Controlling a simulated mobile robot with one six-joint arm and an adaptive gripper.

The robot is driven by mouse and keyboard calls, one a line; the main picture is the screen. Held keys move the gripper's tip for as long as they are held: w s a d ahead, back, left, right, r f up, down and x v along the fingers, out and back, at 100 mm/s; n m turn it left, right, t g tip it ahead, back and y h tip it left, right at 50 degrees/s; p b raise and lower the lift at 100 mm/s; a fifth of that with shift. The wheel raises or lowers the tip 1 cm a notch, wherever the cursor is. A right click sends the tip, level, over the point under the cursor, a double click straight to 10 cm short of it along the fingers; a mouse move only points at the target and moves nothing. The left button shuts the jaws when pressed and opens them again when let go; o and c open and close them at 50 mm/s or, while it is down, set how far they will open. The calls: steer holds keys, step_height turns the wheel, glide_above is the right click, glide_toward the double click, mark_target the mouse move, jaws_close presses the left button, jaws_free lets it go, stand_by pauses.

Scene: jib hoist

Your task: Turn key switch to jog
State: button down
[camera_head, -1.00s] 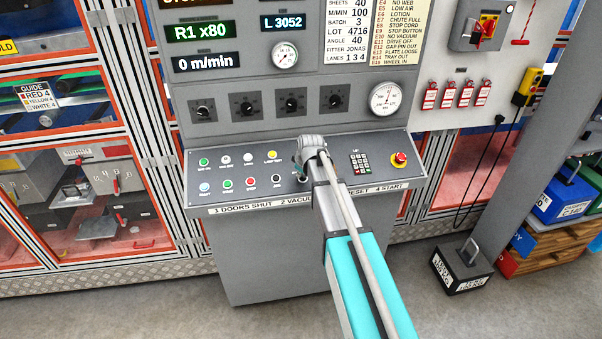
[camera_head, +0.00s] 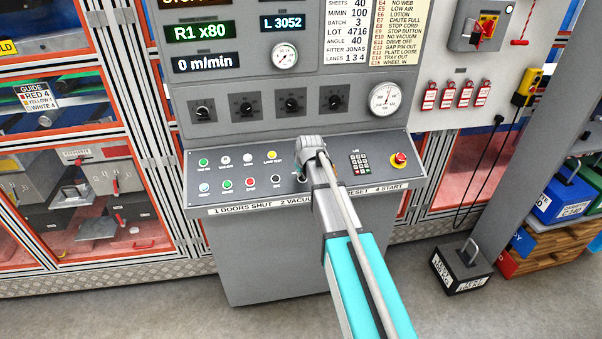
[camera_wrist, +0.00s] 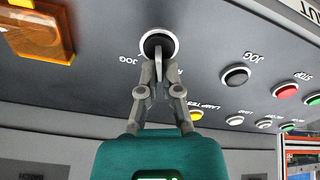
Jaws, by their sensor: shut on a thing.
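The key switch (camera_wrist: 174,38) is a black round face with a pale ring on the sloping control desk. In the wrist view my gripper (camera_wrist: 157,72) is shut on the key (camera_wrist: 158,48), with both fingertips against its sides. The key stands nearly upright in that picture. A label reading JOG is beside the switch at the left; another label is mostly hidden by the fingers. In the head view my gripper (camera_head: 302,176) reaches down to the desk, and my wrist covers most of the switch.
A black button (camera_wrist: 236,76) with its own JOG label is close by. Four-knob row above is clear of my arm.

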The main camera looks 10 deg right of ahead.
steer(key=m, duration=0.6)
steer(key=shift+d+m+h, duration=0.3)
steer(key=m, duration=0.6)
steer(key=shift+s+d+m+h, duration=0.15)
steer(key=shift+d+m+h, duration=0.15)
steer(key=shift+m, duration=0.1)
steer(key=c, duration=0.8)
jaws_free()
steer(key=shift+a+n, duration=0.1)
steer(key=shift+n, duration=0.4)
